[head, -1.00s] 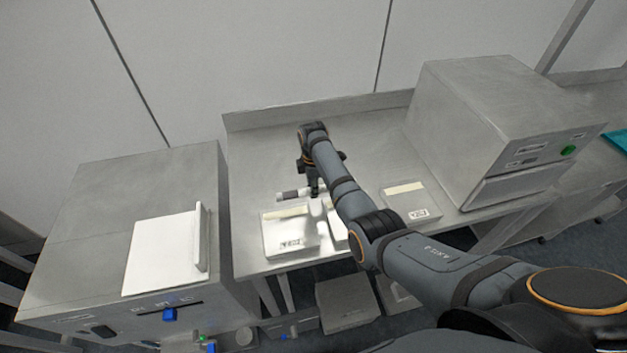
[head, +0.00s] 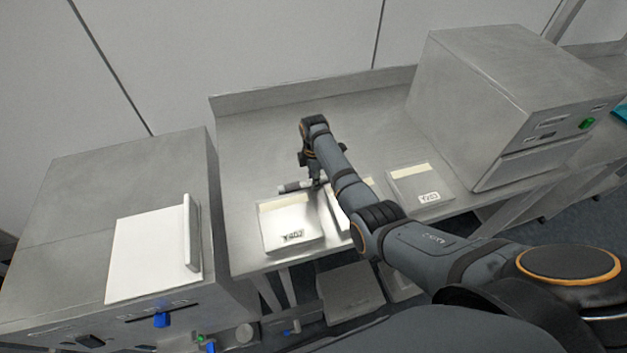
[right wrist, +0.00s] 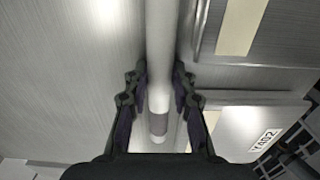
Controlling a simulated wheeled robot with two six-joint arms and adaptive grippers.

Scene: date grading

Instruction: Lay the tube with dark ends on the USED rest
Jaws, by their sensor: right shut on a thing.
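The tube is pale and slim with a dark band near its end; it shows in the head view (head: 291,187) just behind the left tray, and in the right wrist view (right wrist: 158,98) running lengthwise between the fingers. My right gripper (head: 317,182) is shut on the tube low over the steel bench; its fingers also show on both sides of the tube in the right wrist view (right wrist: 159,78). My arm hides the tube's right part in the head view. I cannot make out a rest marked USED. My left gripper is not in view.
A tray labelled Y402 (head: 290,222) stands at the bench's front left. A middle tray is partly behind my arm, and another tray (head: 422,190) is to the right. Grey machines stand left (head: 130,180) and right (head: 490,95). The bench's back (head: 255,125) is clear.

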